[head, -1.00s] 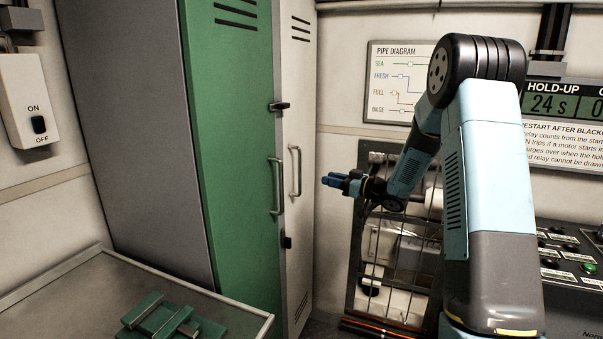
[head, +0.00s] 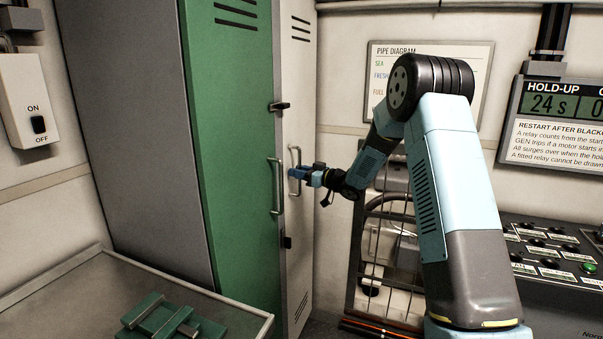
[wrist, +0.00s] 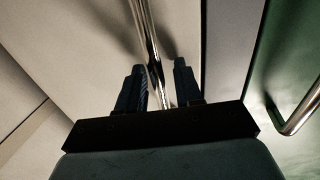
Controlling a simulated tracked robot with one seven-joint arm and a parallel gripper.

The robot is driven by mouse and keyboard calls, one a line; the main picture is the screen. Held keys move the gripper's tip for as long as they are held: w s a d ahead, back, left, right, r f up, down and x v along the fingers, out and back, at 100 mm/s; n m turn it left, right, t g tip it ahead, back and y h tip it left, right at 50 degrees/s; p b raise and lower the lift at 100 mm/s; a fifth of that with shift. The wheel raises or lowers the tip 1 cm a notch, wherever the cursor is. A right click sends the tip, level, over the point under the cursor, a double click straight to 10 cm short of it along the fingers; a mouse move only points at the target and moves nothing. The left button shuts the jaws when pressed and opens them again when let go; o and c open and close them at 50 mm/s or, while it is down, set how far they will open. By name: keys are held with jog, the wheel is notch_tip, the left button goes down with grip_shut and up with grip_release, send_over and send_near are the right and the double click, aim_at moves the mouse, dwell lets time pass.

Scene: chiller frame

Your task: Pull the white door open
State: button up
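The white door (head: 299,75) is the narrow right-hand door of the locker and stands closed. Its upright metal bar handle (head: 299,157) is at mid height. My gripper (head: 293,173) is at this handle, reaching in from the right. In the wrist view the handle bar (wrist: 147,35) runs down between the two fingers of my gripper (wrist: 160,76). The fingers stand apart, one on each side of the bar, with gaps showing. In the head view my fingers overlap the handle's middle.
The green door (head: 235,130) with its own handle (head: 275,187) is just left of the white door. A wire rack (head: 385,240) and a control panel (head: 560,255) are to the right.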

grip_shut()
dwell(0.3)
